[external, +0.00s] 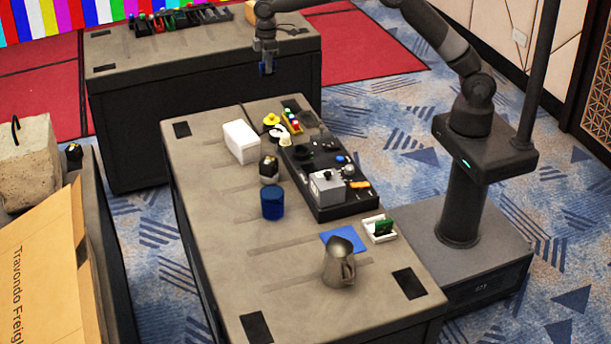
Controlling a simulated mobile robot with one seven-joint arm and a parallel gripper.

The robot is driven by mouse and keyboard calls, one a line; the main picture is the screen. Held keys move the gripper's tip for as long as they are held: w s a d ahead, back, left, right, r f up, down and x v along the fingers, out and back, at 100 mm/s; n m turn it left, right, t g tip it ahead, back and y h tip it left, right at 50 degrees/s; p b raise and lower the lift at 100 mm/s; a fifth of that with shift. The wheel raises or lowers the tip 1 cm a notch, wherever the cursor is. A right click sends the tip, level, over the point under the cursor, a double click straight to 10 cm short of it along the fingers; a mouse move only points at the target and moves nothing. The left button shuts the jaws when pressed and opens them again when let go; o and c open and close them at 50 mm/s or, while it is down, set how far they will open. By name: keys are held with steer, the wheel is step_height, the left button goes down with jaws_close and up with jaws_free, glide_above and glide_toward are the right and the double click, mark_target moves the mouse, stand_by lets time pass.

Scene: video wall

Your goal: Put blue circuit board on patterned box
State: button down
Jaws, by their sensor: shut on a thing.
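My gripper (267,62) is at the upper middle of the external view, in front of the near right part of the far table (190,55). It points down and is shut on a small blue piece, which looks like the blue circuit board (266,69). The fingers cover part of the board, and its details are too small to read. It appears held in the air, clear of the near table. I cannot tell for sure which thing is the patterned box. A tan box (252,13), partly behind my arm, stands on the far table, its surface too small to make out.
The near table (215,240) holds a white box (241,141), a blue cup (272,203), a black tray (345,208) of parts, a blue sheet (343,239), a metal pitcher (338,264) and a green board (383,228) in a white holder. A gap separates both tables.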

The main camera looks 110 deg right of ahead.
step_height(320, 180, down, 4)
steer(key=shift+a+f, duration=0.1)
steer(key=shift+f, duration=0.35)
steer(key=w+a+f, duration=0.4)
steer(key=w+a, duration=0.1)
steer(key=w+a+f, duration=0.2)
steer(key=w+f, duration=0.1)
steer(key=shift+w+a, duration=0.25)
steer(key=shift+a, duration=0.1)
glide_above(252, 135)
steer(key=shift+d+f, duration=0.1)
steer(key=shift+f, duration=1.95)
steer(key=shift+f, duration=0.15)
steer(key=c, duration=1.4)
jaws_free()
